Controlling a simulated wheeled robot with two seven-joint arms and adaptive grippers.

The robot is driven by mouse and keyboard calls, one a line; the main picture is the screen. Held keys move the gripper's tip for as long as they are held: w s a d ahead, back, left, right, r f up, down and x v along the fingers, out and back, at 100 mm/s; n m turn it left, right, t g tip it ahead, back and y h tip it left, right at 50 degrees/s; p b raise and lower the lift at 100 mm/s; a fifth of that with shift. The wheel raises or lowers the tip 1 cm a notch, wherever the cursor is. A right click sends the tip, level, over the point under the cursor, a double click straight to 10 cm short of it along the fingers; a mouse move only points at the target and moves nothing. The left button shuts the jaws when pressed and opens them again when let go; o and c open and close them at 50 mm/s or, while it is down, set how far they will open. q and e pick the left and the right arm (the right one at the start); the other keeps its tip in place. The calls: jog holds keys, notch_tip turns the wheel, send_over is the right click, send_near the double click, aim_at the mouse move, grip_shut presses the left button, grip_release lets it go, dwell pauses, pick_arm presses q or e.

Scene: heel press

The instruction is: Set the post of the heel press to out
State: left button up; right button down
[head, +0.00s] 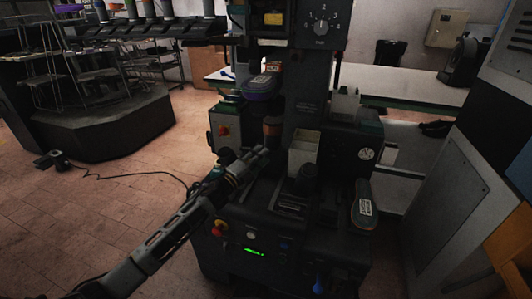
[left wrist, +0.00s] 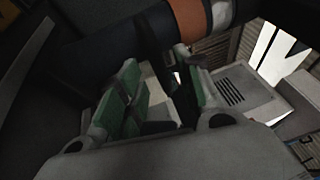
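The heel press (head: 300,110) is the dark machine in the middle of the head view. A dark upright cylinder with a brown-orange band (head: 272,127) stands on its left side; I cannot tell for sure that this is the post. In the left wrist view, a dark round bar with an orange band (left wrist: 187,18) crosses above the fingers. My left gripper (head: 263,153) is just below and left of the banded cylinder in the head view. Its green-padded fingers (left wrist: 157,65) stand apart with nothing seen between them; contact with the bar cannot be told. My right gripper is not in view.
A short dark knob (head: 306,174) and a pale block (head: 303,150) stand on the press bed. A grey cabinet (head: 470,190) stands close on the right.

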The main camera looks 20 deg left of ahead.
aim_at(269, 139)
pick_arm(q)
jog(key=shift+x, duration=1.65)
grip_shut()
